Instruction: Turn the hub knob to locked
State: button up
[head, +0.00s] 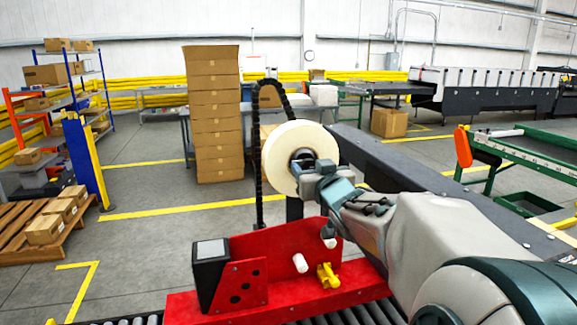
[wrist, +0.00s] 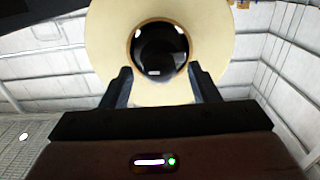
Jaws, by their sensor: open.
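A cream roll (head: 285,150) stands upright above the red machine, its face toward my arm. Its dark hub (head: 302,155) is at the centre, partly covered by my gripper (head: 310,168). In the wrist view the roll (wrist: 215,25) fills the top middle, with the dark round hub (wrist: 160,50) showing bright glints. My gripper (wrist: 160,78) is open and empty, its two fingers apart to either side below the hub. A gap to the hub seems to remain, but contact cannot be told. The knob's shape and its locked or unlocked position cannot be made out.
The red machine base (head: 235,300) carries a yellow knob (head: 327,275), white pegs and a dark box (head: 210,270). A black cable chain (head: 257,150) hangs beside the roll. A carton stack (head: 213,115) stands behind.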

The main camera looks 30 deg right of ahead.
jog(key=shift+c, duration=0.3)
jog(key=c, duration=0.9)
jog(key=shift+f+n+b, duration=0.1)
jog(key=shift+n+b, duration=0.2)
jog(key=shift+b, duration=0.05)
jog(key=n+b, duration=0.3)
jog(key=shift+f+b, duration=0.1)
jog(key=shift+b, duration=0.2)
jog(key=n+b, duration=0.3)
jog(key=n, duration=0.1)
jog(key=shift+a+n, duration=0.1)
jog(key=shift+n, duration=0.3)
jog(key=n+b, duration=0.2)
jog(key=n, duration=0.2)
jog(key=shift+n+b, duration=0.9)
jog(key=shift+n, duration=1.9)
